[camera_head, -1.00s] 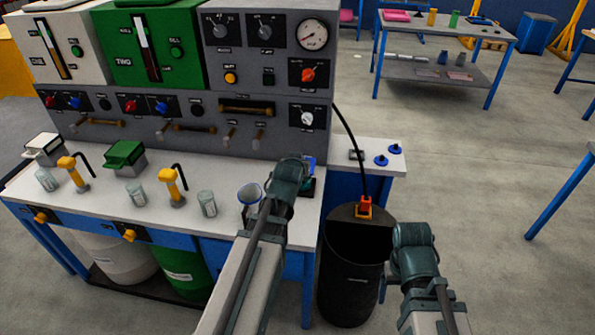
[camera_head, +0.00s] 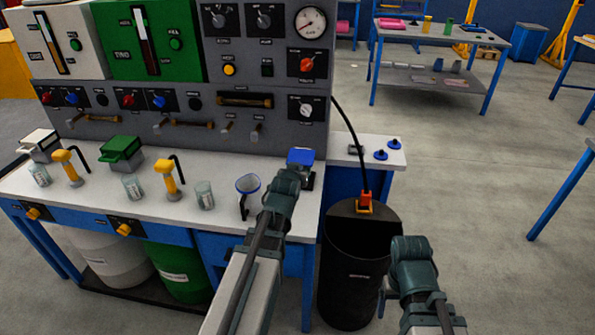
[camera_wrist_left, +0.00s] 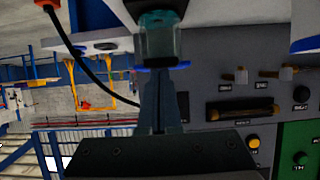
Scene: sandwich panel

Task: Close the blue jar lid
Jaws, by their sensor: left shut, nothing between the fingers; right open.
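The blue lid (camera_head: 300,156) shows at the right end of the white bench, over a dark base, just beyond my left gripper. In the left wrist view a clear, teal-tinted jar (camera_wrist_left: 158,42) shows upside down, with a thin blue lid edge (camera_wrist_left: 150,69) across its mouth. I cannot tell whether the lid is fully seated. My left gripper (camera_head: 284,181) is shut and empty; its fingers (camera_wrist_left: 161,78) point at the lid edge in the wrist view. Contact is unclear. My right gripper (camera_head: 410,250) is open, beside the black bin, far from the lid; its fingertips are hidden.
A blue-rimmed cup (camera_head: 248,184) stands left of my left gripper. Clear jars (camera_head: 205,195) and yellow pumps (camera_head: 170,182) line the bench. The grey panel (camera_head: 235,130) rises behind. A black bin (camera_head: 350,285) with a cable stands right. Blue knobs (camera_head: 381,155) sit on the side shelf.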

